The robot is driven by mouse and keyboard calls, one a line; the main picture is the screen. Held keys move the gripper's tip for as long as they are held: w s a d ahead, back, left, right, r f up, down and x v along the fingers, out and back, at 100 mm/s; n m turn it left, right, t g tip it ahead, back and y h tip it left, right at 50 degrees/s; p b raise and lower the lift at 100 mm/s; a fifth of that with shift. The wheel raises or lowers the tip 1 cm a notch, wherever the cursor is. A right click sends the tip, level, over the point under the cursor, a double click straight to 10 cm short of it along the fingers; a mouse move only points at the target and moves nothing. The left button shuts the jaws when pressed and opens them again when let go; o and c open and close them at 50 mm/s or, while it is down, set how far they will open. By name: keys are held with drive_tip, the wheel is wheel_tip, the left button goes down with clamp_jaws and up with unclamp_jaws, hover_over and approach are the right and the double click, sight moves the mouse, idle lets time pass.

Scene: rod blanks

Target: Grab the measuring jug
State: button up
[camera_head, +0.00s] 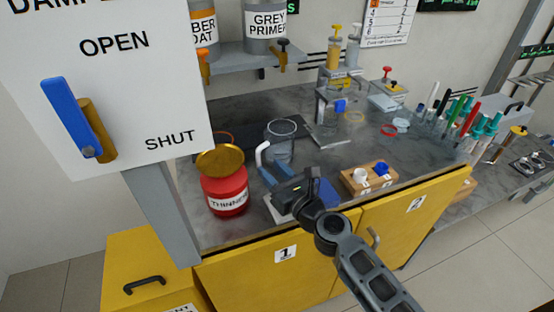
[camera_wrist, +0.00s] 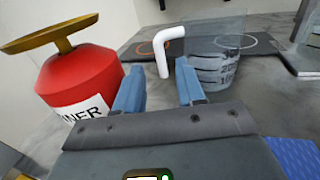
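The measuring jug (camera_head: 281,143) is a clear vessel with dark graduation marks and a bent white handle (camera_head: 262,153). It stands upright on the grey worktop. In the wrist view the marked jug body (camera_wrist: 215,70) is right of centre, partly behind my right finger. Its white handle (camera_wrist: 164,52) shows in the gap between my fingers, slightly beyond the tips. My gripper (camera_head: 271,174) is open and low over the bench, on the near side of the jug. Its blue fingers (camera_wrist: 159,82) hold nothing; I cannot tell whether one touches the jug.
A red THINNER can (camera_head: 225,191) with a brass lid stands close left of my gripper. A wooden block (camera_head: 368,180) with white and blue knobs sits to the right. A sign panel (camera_head: 110,90) blocks the left. Dark mats (camera_wrist: 138,47) lie behind the jug.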

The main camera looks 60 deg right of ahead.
sight(259, 157)
drive_tip(key=shift+p+x, duration=0.4)
drive_tip(key=shift+x, duration=3.15)
clamp_jaws()
drive_tip(key=shift+r, duration=0.1)
